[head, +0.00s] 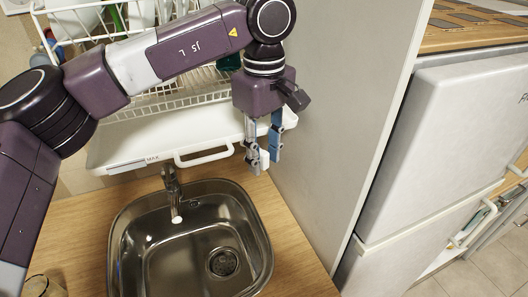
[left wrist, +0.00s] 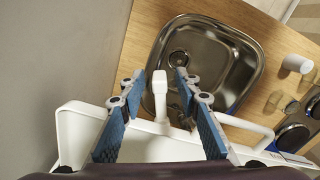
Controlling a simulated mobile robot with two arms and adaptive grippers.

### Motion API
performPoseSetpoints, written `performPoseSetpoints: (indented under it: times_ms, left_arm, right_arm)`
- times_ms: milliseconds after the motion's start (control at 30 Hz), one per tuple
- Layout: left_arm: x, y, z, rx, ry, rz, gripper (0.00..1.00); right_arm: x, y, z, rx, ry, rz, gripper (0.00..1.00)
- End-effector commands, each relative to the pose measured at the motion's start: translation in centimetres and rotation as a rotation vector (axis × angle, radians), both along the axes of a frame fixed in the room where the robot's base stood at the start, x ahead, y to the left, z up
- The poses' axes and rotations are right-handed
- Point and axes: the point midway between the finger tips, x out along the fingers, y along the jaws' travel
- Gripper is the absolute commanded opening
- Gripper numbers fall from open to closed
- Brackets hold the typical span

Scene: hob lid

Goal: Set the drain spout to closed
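The drain spout is a short white piece at the right front corner of the white drip tray (head: 125,150). In the left wrist view the spout (left wrist: 160,92) points away from the tray toward the sink, between my fingers. My left gripper (head: 264,168) points down at that corner, with its two blue-grey fingers apart. In the head view the spout (head: 264,158) shows only partly behind the fingers. In the left wrist view the fingertips (left wrist: 160,88) stand on either side of it with gaps, so no grip shows. My right gripper is not in view.
A steel sink (head: 190,262) with a faucet (head: 172,190) lies in the wooden counter in front of the tray. The tray's white handle (head: 204,157) is left of my gripper. A white dish rack (head: 150,105) stands on the tray. A pale tall panel (head: 335,110) rises close on the right.

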Motion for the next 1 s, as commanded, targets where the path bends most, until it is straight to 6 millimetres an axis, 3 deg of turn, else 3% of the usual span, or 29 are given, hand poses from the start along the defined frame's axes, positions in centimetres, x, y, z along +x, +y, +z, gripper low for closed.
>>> performPoseSetpoints:
  times_ms: [67, 333, 567, 1000]
  left_arm:
    - [0.0, 0.0, 0.0, 0.0, 0.0, 0.0, 0.29]
    - [0.0, 0.0, 0.0, 0.0, 0.0, 0.0, 0.0]
    - [0.1, -0.1, 0.0, 0.0, 0.0, 0.025, 0.0]
    - [1.9, -1.2, 0.0, 0.001, -0.001, 0.394, 0.0]
  right_arm:
    - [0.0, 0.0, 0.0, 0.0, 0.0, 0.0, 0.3]
    - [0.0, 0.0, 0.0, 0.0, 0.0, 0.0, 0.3]
    - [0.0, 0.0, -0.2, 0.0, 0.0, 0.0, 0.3]
    - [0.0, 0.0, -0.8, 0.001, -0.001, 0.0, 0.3]
